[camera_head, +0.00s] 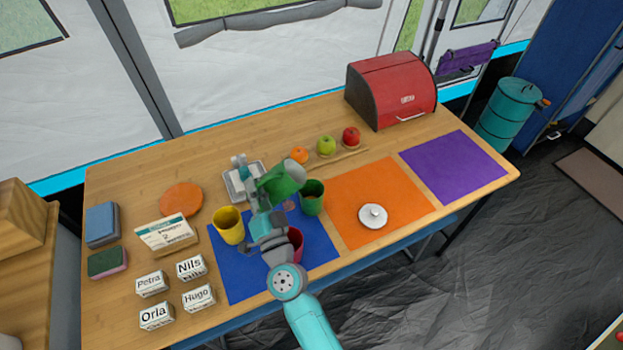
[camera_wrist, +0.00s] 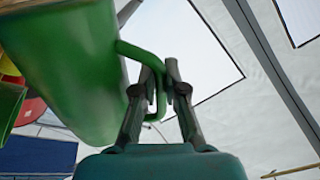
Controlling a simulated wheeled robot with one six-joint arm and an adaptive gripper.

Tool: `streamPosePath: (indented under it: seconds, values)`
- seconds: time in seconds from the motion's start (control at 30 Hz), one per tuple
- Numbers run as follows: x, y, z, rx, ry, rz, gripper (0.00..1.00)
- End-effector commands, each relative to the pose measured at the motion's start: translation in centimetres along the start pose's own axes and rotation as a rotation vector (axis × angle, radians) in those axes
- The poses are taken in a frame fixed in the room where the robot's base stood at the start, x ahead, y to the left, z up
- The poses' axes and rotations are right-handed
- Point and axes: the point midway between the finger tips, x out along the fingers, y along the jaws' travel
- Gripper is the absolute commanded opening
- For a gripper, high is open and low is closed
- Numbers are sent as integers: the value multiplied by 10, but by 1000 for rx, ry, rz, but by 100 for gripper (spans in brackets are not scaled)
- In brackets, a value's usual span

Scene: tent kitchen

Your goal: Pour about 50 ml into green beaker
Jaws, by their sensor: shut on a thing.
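A green jug (camera_head: 280,182) is held up above the blue mat (camera_head: 235,275), tilted with its mouth toward the right. My gripper (camera_head: 262,203) is shut on the jug's handle; in the wrist view the gripper (camera_wrist: 160,78) has its fingers around the handle of the jug (camera_wrist: 75,70). The green beaker (camera_head: 312,203) stands upright on the blue mat, just right of and below the jug's mouth. I cannot see any liquid stream or the level in the beaker.
A yellow cup (camera_head: 229,226) stands left of my gripper, and a red cup (camera_head: 296,243) is partly hidden behind my arm. A metal tray (camera_head: 231,190) lies behind. A white lid (camera_head: 373,216) rests on the orange mat (camera_head: 350,195). Name blocks (camera_head: 157,317) stand at left.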

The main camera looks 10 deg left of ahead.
Motion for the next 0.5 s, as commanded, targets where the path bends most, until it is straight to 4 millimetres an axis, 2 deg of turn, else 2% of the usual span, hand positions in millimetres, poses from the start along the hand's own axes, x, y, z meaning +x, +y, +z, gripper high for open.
streamPosePath:
  seconds: [0.5]
  values:
    - [0, 5, 13, -133, -47, 4, 0]
